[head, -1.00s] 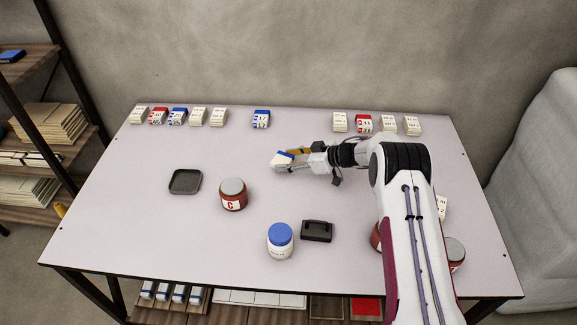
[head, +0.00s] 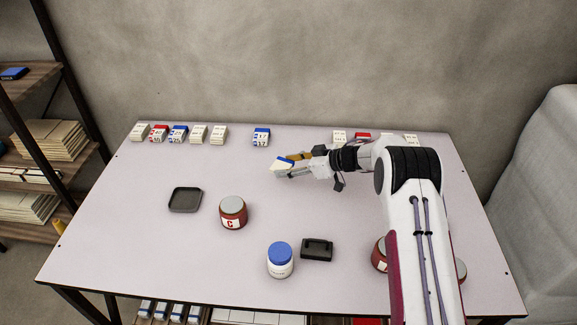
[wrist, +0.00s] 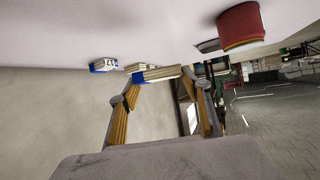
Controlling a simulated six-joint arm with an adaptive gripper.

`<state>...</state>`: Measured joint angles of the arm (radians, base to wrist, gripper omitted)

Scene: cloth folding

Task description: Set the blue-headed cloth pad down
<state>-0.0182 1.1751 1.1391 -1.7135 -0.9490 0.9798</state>
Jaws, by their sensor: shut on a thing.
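My gripper (head: 289,167) is shut on the blue-headed cloth pad (head: 280,164), a small whitish block with a blue end, above the back middle of the table (head: 110,250). In the wrist view the held pad (wrist: 162,73) spans the two fingertips, its blue end to the left. The pad appears clear of the table, though its exact height is hard to tell. Another blue-headed pad (head: 261,137) stands alone on the table behind and left of my gripper.
Several white, red and blue-headed pads (head: 178,134) line the back left edge; more (head: 339,136) stand back right, partly hidden by my arm. A black tray (head: 185,200), red jar (head: 233,213), blue-lidded jar (head: 280,260) and black box (head: 317,249) stand nearer. The table's centre is clear.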

